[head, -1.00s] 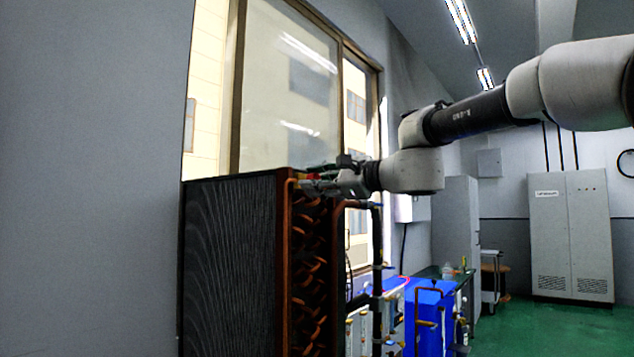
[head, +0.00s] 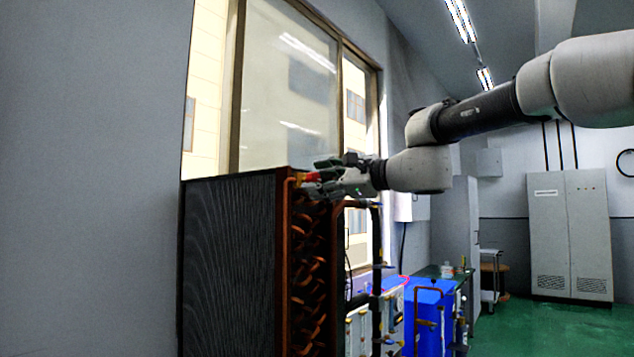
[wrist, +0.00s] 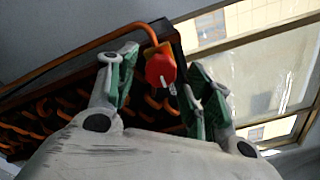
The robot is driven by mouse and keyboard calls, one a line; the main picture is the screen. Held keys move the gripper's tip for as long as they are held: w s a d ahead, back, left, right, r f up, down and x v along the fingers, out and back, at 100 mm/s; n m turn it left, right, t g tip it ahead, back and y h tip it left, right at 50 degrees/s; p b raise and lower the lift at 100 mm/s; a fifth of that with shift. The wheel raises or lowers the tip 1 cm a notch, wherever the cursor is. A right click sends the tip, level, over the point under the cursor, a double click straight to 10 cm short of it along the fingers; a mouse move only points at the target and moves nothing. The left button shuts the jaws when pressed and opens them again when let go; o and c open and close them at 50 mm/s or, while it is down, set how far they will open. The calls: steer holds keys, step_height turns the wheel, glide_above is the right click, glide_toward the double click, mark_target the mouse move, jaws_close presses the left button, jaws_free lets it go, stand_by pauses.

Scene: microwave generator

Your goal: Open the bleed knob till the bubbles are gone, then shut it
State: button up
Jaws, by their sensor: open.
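The bleed knob (wrist: 160,68) is red with a pale mark at its lower edge and sits at the end of a copper pipe (wrist: 112,31). In the head view the red knob (head: 312,177) shows at the top corner of the coil unit, just left of my gripper (head: 322,177). My gripper (wrist: 163,84) is open in the wrist view, with its green-padded fingers on either side of the knob. A gap shows between the knob and each finger. I cannot tell how far the knob is turned, and no bubbles can be made out.
The dark coil unit (head: 228,265) with copper bends stands below my gripper. A window (head: 290,95) is behind it. Blue equipment (head: 428,310) and pipes stand to the right. Open green floor (head: 535,325) lies before the grey cabinet (head: 570,237).

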steer(key=v, duration=1)
steer(key=shift+s+d, duration=0.2)
steer(key=shift+s, duration=0.05)
steer(key=s+d+f+n+g+h, duration=0.2)
steer(key=s+d+f+n, duration=0.15)
steer(key=f, duration=0.45)
steer(key=s+d+f+n+g+h, duration=0.1)
steer(key=s+d+f+n+h, duration=0.2)
steer(key=f, duration=0.4)
steer(key=s+d+f+n+g+h, duration=0.1)
steer(key=d+f+n+g+h, duration=0.2)
steer(key=f, duration=0.5)
steer(key=s+d+f+n+h, duration=0.2)
steer(key=s+d+f, duration=0.3)
steer(key=s+d, duration=0.3)
steer(key=s+d+f+n+h, duration=0.3)
steer(key=s+d+f, duration=0.3)
steer(key=s+d, duration=0.2)
steer(key=shift+d+g+h, duration=0.4)
steer(key=shift+d+h, duration=0.2)
steer(key=shift+d, duration=0.1)
steer(key=shift+w+f+n, duration=0.1)
steer(key=shift+n, duration=0.15)
